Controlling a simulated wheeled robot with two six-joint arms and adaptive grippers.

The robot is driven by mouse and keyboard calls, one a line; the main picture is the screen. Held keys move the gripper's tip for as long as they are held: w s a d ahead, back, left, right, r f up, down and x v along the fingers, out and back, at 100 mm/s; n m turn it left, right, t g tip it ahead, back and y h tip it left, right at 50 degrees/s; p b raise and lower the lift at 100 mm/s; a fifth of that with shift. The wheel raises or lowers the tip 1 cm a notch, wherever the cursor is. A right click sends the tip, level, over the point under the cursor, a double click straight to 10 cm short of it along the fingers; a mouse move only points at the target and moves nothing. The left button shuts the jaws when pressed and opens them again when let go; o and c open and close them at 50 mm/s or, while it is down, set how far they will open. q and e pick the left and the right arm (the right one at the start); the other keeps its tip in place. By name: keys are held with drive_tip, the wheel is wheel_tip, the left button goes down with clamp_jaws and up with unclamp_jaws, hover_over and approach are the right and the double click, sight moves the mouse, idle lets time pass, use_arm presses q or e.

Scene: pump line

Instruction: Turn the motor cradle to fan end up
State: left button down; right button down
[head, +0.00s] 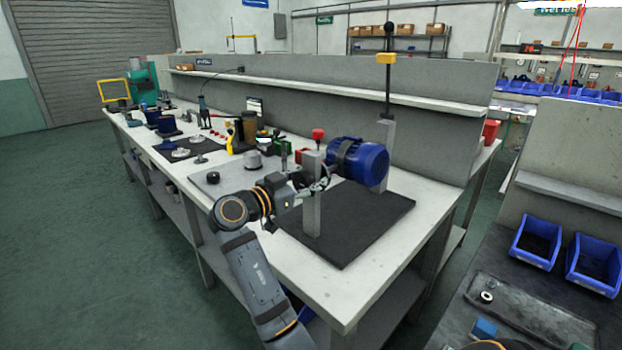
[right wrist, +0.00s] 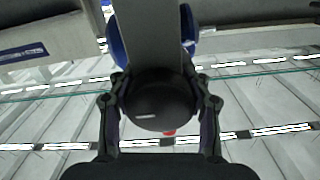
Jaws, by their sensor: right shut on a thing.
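The blue motor (head: 366,163) lies roughly level in its cradle between two grey posts, the near one (head: 312,205) and the far one (head: 384,150). A dark band (head: 343,158) wraps the motor. My right gripper (head: 318,180) is at the upper part of the near post, on its left side. In the right wrist view, its fingers are shut on a black round knob (right wrist: 160,103) in front of the grey post (right wrist: 150,35). Blue motor parts (right wrist: 188,28) show behind that post. My left gripper is not in view.
The posts stand on a black mat (head: 370,225) on the white bench. A yellow block hangs (head: 387,58) on a rod above the far post. Tools and small parts crowd the bench at left; the mat's right is clear.

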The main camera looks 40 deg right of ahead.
sight(314, 137)
drive_tip(key=shift+r+n, duration=0.1)
drive_tip(key=shift+n, duration=1.1)
drive_tip(key=c, duration=1.1)
unclamp_jaws()
drive_tip(key=o, duration=0.6)
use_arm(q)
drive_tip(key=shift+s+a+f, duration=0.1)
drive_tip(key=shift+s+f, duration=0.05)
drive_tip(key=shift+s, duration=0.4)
use_arm(e)
wheel_tip(314, 137, up, 10)
drive_tip(key=shift+f, duration=0.1)
